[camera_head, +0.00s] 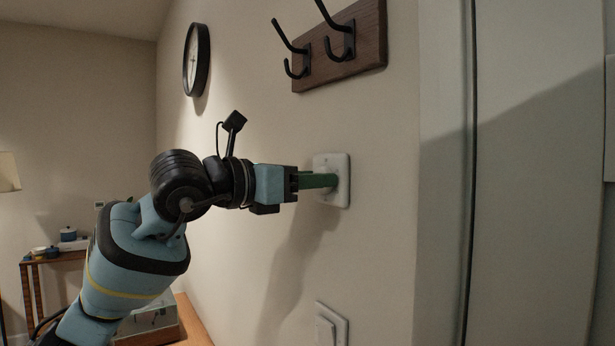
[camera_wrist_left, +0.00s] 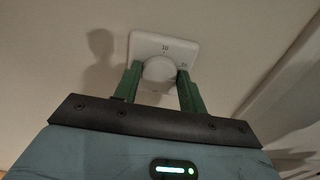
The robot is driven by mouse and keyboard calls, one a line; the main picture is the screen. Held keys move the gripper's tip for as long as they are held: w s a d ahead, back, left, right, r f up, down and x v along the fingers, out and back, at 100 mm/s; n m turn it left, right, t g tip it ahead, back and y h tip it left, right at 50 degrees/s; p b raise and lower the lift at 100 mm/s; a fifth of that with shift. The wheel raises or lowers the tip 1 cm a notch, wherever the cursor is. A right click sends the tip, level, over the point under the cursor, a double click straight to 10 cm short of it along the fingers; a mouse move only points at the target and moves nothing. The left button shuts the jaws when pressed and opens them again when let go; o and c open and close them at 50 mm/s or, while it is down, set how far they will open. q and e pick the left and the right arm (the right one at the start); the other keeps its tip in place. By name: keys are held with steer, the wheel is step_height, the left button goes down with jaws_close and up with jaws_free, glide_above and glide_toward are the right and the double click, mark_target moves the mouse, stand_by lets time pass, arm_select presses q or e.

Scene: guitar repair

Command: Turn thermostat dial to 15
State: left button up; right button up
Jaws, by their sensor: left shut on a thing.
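The thermostat (camera_head: 341,181) is a white, rounded square plate on the wall. In the left wrist view the thermostat plate (camera_wrist_left: 148,40) shows a round white dial (camera_wrist_left: 159,69) at its middle. Small dark numerals sit above and to the right of the dial; the upper one looks like 10, the other is too small to read surely. My left gripper (camera_head: 328,181) reaches the thermostat from the left. Its green fingers (camera_wrist_left: 158,80) stand on both sides of the dial and are shut on it. The lower part of the dial's scale is hidden. My right gripper is not in view.
A wooden rack (camera_head: 372,40) with black hooks hangs above the thermostat. A light switch (camera_head: 331,325) is below it. A round clock (camera_head: 196,60) hangs at the upper left. A door frame (camera_head: 446,200) stands to the right.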

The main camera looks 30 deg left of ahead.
arm_select(q)
steer(key=shift+a+r+n+p, duration=0.1)
steer(key=shift+n+p, duration=0.55)
steer(key=shift+n, duration=2.35)
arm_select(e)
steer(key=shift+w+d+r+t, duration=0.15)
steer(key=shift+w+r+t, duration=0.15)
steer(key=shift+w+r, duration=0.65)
arm_select(q)
steer(key=o, duration=1)
steer(key=shift+c, duration=0.2)
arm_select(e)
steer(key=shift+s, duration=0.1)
arm_select(q)
steer(key=b+v, duration=0.1)
steer(key=v, duration=0.6)
steer(key=shift+s+a, duration=0.15)
steer(key=shift+s, duration=0.2)
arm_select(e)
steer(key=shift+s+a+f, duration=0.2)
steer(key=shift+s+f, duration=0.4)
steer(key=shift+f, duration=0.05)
